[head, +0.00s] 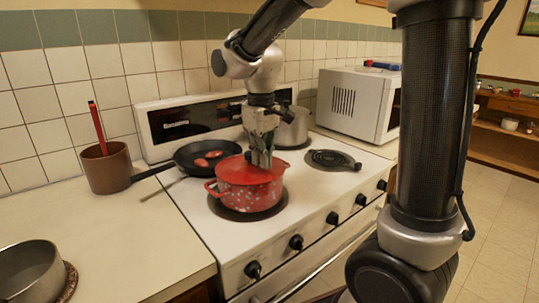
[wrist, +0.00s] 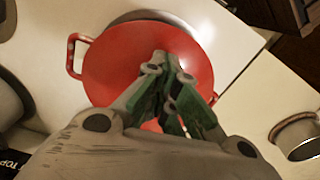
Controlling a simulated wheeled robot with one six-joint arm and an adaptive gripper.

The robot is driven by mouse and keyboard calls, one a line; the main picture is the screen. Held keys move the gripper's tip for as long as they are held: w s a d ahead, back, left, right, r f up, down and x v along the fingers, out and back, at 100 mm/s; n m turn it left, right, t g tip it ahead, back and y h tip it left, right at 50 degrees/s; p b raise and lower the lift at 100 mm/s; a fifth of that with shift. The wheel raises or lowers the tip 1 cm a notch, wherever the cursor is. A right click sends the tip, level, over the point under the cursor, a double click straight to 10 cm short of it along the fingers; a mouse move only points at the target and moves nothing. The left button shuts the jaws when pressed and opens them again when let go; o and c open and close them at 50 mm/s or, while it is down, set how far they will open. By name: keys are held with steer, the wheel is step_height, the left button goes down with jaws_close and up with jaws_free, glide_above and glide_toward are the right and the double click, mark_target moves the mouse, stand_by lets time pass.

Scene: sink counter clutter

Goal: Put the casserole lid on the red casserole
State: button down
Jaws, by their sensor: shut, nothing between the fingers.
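The red casserole (head: 247,194), speckled with pale spots, stands on the front left burner of the stove. A smooth red disc, which looks like the casserole lid (head: 231,172), covers its top and looks about level. The lid also shows in the wrist view (wrist: 112,70), with a casserole handle (wrist: 74,55) sticking out at its left. My gripper (head: 261,163) points down over the lid's middle, its fingers shut with nothing between them. In the wrist view the fingertips (wrist: 168,65) meet over the lid. The lid's knob is hidden, and I cannot tell whether the fingers touch it.
A black pan (head: 207,156) with red items is behind left. A steel pot (head: 293,128) stands at the back burner, with a microwave (head: 352,103) to the right. A brown pot (head: 106,168) and a grey pot (head: 28,270) are on the left counter, whose middle is clear.

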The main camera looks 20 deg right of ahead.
steer(key=shift+w+a, duration=0.15)
steer(key=shift+w, duration=0.15)
steer(key=shift+w+a, duration=0.3)
steer(key=shift+w, duration=0.2)
steer(key=shift+w+a, duration=0.25)
steer(key=shift+w, duration=0.25)
steer(key=shift+s+d, duration=0.1)
